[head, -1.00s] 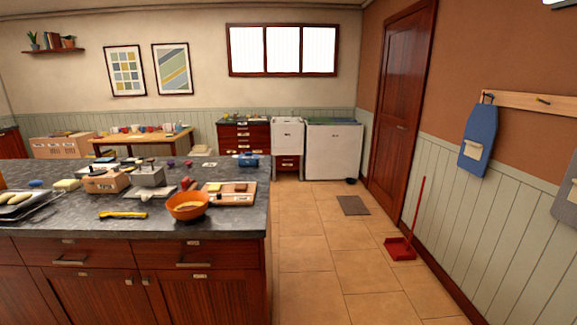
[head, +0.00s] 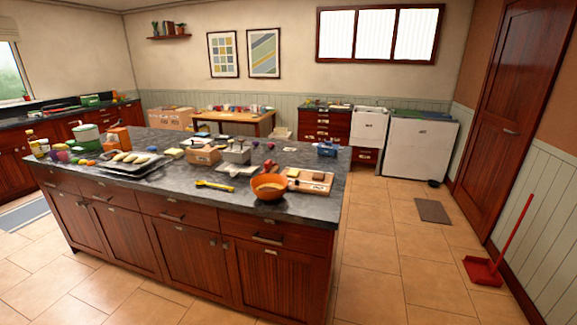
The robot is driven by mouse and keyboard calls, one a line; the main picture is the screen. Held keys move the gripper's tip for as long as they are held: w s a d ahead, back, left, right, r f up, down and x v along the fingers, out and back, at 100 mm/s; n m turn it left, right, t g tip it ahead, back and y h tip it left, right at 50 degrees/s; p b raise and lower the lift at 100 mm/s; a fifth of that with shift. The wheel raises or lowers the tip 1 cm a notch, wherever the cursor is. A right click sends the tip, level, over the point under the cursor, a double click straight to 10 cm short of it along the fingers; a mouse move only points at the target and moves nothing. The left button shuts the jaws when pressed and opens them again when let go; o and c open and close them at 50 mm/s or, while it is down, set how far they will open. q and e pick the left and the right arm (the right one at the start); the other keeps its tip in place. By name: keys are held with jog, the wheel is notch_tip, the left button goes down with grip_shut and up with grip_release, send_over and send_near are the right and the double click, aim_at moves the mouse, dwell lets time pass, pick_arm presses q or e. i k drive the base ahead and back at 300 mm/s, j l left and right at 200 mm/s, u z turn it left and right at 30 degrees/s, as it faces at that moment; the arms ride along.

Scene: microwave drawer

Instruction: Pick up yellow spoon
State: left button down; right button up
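The yellow spoon (head: 214,186) lies flat on the dark stone top of the kitchen island (head: 180,180), near the front edge. It lies to the left of an orange bowl (head: 269,187). It is small here, so its fine shape is hard to tell. Neither my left gripper nor my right gripper is in the head view.
A baking tray (head: 137,165), a brown box (head: 202,154), a grey container (head: 236,152) and a cutting board (head: 312,180) stand around on the island. Tiled floor (head: 400,230) is open to the island's right. A red dustpan (head: 483,270) lies near the right wall.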

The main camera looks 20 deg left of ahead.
aim_at(200, 182)
jog(key=u, duration=1.25)
